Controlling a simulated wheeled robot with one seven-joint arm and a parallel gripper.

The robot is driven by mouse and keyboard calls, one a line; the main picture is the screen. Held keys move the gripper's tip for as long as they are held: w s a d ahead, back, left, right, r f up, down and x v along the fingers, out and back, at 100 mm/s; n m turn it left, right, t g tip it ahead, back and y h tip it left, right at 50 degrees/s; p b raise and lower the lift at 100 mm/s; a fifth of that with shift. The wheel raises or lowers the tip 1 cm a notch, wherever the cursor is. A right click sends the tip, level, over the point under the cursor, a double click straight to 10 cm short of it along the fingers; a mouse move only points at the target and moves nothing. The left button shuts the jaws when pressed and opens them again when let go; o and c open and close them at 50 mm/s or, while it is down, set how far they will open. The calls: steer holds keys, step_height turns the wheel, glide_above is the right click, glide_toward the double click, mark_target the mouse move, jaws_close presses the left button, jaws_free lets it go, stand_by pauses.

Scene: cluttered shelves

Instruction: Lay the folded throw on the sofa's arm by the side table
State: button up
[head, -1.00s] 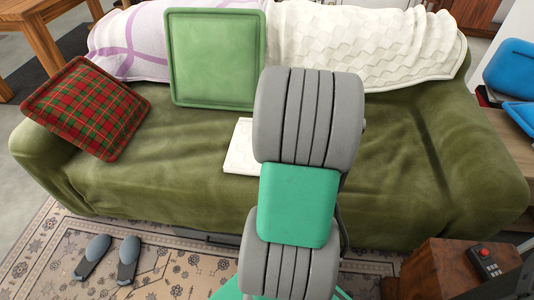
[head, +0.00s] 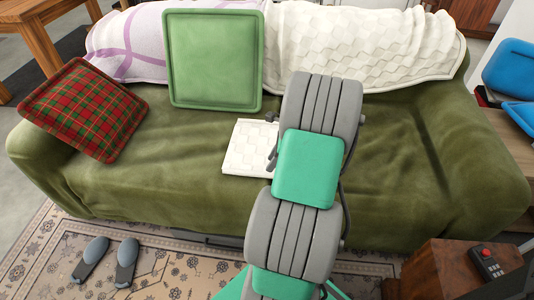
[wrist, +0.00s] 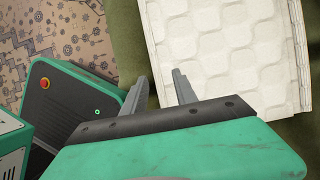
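The folded throw (head: 247,148) is white with a quilted pattern and lies flat on the seat of the green sofa (head: 170,185). It fills the upper right of the wrist view (wrist: 225,50). My gripper (head: 272,142) is at the throw's right edge in the head view, partly hidden by my arm. The sofa's right arm (head: 490,185) is bare, beside a wooden surface (head: 512,140).
A plaid cushion (head: 83,108) leans on the left sofa arm. A green cushion (head: 213,60) and white blanket (head: 365,45) are at the backrest. A brown wooden box-like piece (head: 440,270) with a remote (head: 487,262) stands front right. Slippers (head: 107,262) lie on the rug. The right seat is clear.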

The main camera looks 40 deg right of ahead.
mark_target(265, 173)
steer(key=b+x, duration=0.3)
steer(key=x, duration=0.3)
steer(key=shift+a+f, duration=0.15)
steer(key=shift+f, duration=0.1)
steer(key=shift+r, duration=0.15)
steer(key=shift+c, duration=0.5)
jaws_close()
